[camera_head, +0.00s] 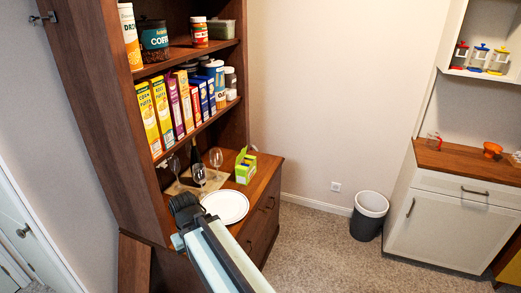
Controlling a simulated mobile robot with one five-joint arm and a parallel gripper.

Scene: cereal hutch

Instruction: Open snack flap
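A small green snack box (245,170) stands on the wooden counter of the hutch, near its right end. A green flap (241,155) sticks up at its upper left; how far it is open is too small to tell. My arm comes up from the bottom of the picture, and my dark gripper (186,207) is at its far end, over the front left of the counter. The gripper is left of and nearer than the snack box, apart from it. Its fingers are too dark and small to tell whether they are open or shut.
A white plate (226,206) lies between my gripper and the box. Cereal boxes (161,110) fill the shelf above. A grey bin (369,214) stands on the carpet; open floor lies right of the hutch.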

